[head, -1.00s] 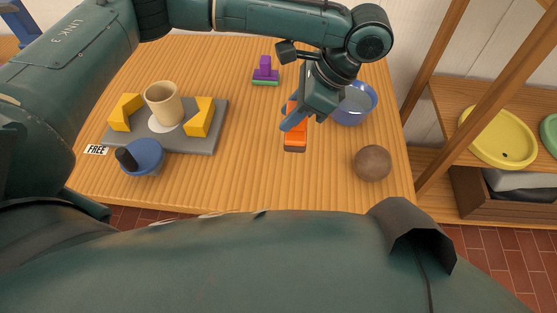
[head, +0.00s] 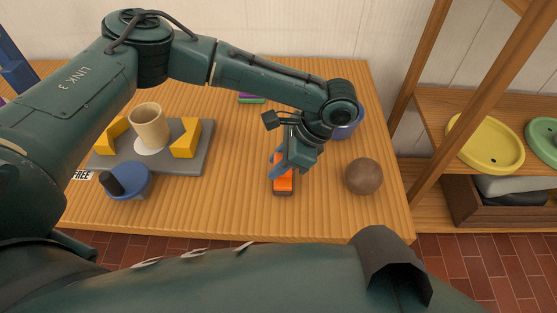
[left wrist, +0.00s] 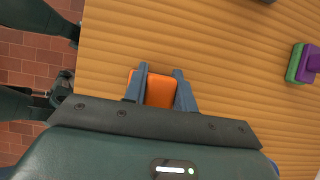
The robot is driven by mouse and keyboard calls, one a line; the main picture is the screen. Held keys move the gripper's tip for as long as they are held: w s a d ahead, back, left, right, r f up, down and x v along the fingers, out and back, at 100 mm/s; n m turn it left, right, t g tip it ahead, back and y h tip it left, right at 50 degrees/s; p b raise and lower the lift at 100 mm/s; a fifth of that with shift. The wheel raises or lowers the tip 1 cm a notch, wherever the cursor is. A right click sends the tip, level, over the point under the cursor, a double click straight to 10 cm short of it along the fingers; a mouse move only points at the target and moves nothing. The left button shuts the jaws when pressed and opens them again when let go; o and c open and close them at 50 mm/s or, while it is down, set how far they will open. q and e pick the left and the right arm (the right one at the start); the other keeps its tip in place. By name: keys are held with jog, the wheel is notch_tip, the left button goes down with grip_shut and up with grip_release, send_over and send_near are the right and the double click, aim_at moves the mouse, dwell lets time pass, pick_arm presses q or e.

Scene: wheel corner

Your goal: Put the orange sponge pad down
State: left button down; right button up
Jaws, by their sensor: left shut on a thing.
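The orange sponge pad (head: 283,186) is a small block with a dark lower side, over the front middle of the wooden table (head: 235,205). My left gripper (head: 279,168) points down and is shut on it. In the left wrist view the orange pad (left wrist: 160,91) sits between the two fingers of my left gripper (left wrist: 159,74). I cannot tell whether the pad's underside touches the table.
A brown ball (head: 364,176) lies to the right and a blue bowl (head: 345,130) behind. At left are a grey tray (head: 197,160) with a beige cup (head: 149,127) and yellow blocks, and a blue round object (head: 130,182). The purple-green piece (left wrist: 302,63) stands farther back.

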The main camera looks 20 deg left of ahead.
pick_arm(q)
jog(key=c, duration=1.1)
grip_release()
jog(key=shift+f, duration=0.1)
pick_arm(e)
jog(key=shift+a, duration=0.1)
jog(key=shift+f, duration=0.1)
pick_arm(q)
jog(key=p+v, duration=0.1)
jog(key=v, duration=1.1)
jog(key=shift+w, duration=0.1)
pick_arm(e)
jog(key=shift+w+a, duration=0.2)
